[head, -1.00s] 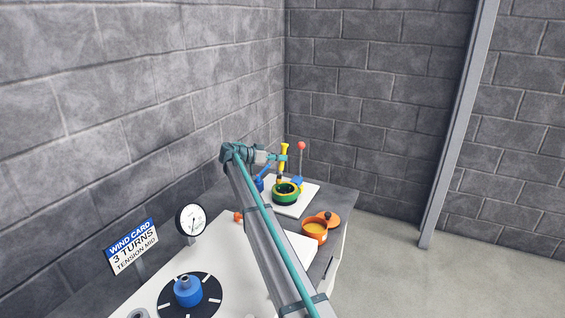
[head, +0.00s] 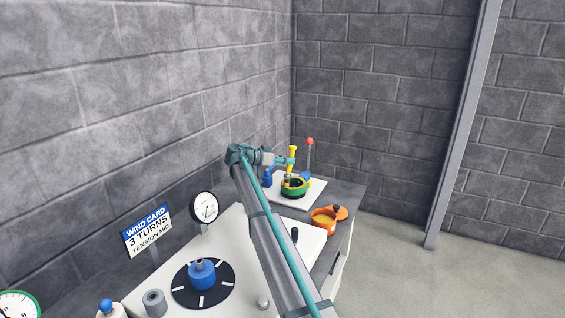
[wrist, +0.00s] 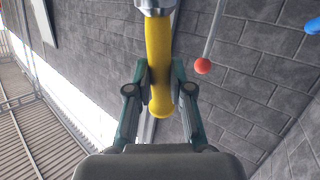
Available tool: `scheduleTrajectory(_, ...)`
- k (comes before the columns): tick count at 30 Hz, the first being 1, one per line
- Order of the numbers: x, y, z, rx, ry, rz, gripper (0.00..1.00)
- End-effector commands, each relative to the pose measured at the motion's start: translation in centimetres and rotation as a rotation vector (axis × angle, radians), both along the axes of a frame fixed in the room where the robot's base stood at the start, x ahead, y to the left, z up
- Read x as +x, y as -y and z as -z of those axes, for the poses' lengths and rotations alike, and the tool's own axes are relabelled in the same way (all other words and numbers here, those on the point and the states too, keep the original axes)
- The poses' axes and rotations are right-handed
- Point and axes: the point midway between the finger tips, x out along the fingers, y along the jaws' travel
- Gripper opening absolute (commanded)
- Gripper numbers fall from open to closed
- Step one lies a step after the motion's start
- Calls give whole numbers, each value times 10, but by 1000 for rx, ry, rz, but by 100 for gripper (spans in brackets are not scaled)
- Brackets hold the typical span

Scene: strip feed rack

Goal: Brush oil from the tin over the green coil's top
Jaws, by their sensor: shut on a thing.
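My gripper (head: 290,161) is shut on the brush's yellow handle (head: 293,152). In the wrist view the fingers close on both sides of the yellow handle (wrist: 159,60), with a silver collar (wrist: 155,5) at the top edge. In the head view the brush stands nearly upright, its lower end at the green coil (head: 296,193). I cannot tell whether its bristles touch the coil's top. The coil is a ring with yellow on it, lying on a white board (head: 313,190). The open orange tin (head: 318,226) with yellow oil stands nearer, to the right.
An orange lid (head: 342,213) lies beside the tin. A red-ball lever (head: 310,142) rises behind the coil. Open floor lies right of the bench.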

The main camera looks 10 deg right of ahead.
Motion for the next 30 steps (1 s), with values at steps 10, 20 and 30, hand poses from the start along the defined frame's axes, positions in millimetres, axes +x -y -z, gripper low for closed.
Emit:
scheduleTrajectory(10, -7, 9, -29, 0, 1, 1, 0)
scheduleTrajectory(20, -7, 12, -59, 0, 1, 3, 0)
scheduleTrajectory(30, -7, 14, -82, 0, 0, 5, 0)
